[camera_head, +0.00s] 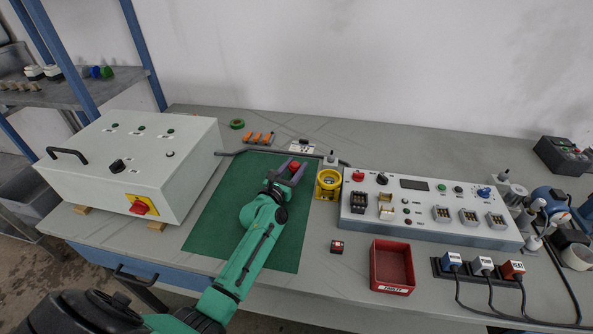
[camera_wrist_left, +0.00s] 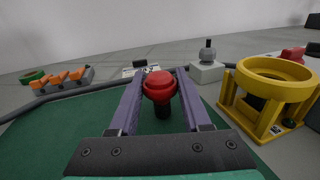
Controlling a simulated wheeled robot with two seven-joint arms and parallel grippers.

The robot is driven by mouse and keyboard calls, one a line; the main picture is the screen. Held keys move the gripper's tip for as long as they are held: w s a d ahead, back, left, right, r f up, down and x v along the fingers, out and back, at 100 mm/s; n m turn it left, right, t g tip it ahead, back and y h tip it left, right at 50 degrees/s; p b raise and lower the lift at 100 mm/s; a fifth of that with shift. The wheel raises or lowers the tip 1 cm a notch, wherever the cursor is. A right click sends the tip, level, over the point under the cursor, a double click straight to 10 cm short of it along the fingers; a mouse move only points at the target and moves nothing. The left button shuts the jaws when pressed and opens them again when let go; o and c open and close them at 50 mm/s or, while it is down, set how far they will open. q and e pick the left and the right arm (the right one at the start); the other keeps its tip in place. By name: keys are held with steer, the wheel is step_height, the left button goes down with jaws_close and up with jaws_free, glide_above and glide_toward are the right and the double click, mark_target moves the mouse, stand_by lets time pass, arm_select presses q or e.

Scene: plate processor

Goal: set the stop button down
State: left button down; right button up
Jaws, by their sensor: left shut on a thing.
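The stop button (camera_wrist_left: 160,87), a red mushroom head on a dark stem, is between the two purple fingers of my left gripper (camera_wrist_left: 160,105) in the left wrist view. In the head view the red stop button (camera_head: 294,166) shows at the tip of my green left arm, and the left gripper (camera_head: 290,172) is over the far right part of the green mat (camera_head: 215,212). The gripper is shut on the stop button. The button is upright; I cannot tell whether its stem touches the mat. My right gripper is not in view.
A yellow ring stand (camera_head: 328,184) is close on the right, beside the control panel (camera_head: 425,222). A white box (camera_head: 130,155) with a red knob is left of the mat. A black cable and orange-handled parts (camera_head: 258,138) lie behind. A red tray (camera_head: 392,268) stands in front right.

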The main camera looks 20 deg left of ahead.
arm_select(q)
steer(key=shift+s+f, duration=0.1)
steer(key=shift+f, duration=0.05)
steer(key=shift+c, duration=1.8)
jaws_free()
steer(key=shift+s, duration=0.2)
steer(key=s, duration=1)
steer(key=shift+s+a, duration=0.25)
steer(key=shift+s, duration=0.05)
steer(key=shift+s+r, duration=0.2)
steer(key=shift+s, duration=0.3)
